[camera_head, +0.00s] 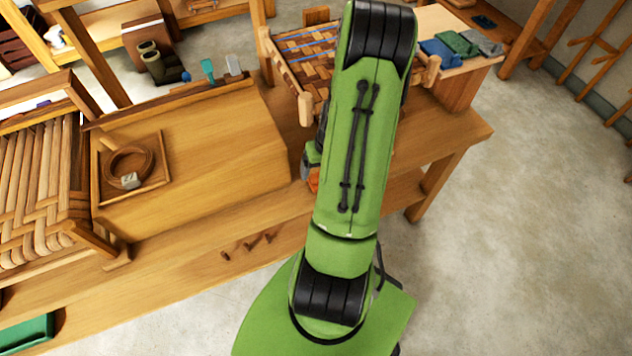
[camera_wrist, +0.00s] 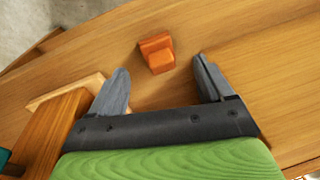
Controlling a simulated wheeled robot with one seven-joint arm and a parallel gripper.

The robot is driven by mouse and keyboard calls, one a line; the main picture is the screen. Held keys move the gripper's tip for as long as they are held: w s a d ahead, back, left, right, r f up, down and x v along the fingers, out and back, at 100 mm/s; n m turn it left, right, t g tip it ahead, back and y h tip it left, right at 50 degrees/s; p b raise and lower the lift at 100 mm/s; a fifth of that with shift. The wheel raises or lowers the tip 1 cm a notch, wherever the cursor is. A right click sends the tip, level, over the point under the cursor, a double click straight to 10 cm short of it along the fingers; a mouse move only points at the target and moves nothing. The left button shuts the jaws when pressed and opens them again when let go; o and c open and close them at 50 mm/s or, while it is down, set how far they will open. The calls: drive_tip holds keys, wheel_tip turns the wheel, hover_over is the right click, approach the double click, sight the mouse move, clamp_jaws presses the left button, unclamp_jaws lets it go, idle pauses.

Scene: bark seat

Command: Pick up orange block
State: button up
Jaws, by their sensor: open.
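The orange block (camera_wrist: 158,54) lies on the wooden bench top in the wrist view. It looks like two joined orange parts, one behind the other. My gripper (camera_wrist: 160,85) is open, with its two grey fingers spread wide. The block sits just beyond the fingertips, roughly midway between them, with nothing held. In the head view a small bit of orange (camera_head: 313,180) shows beside my green arm, which hides most of that spot.
A wooden frame piece (camera_wrist: 66,94) lies near the left finger. The bench's broad board (camera_head: 215,150) is mostly clear.

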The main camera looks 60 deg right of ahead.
sight(313, 181)
drive_tip(key=f, duration=0.2)
drive_tip(key=w+f+b, duration=0.1)
drive_tip(key=f, duration=0.2)
drive_tip(key=shift+r, duration=0.1)
drive_tip(key=c, duration=1.1)
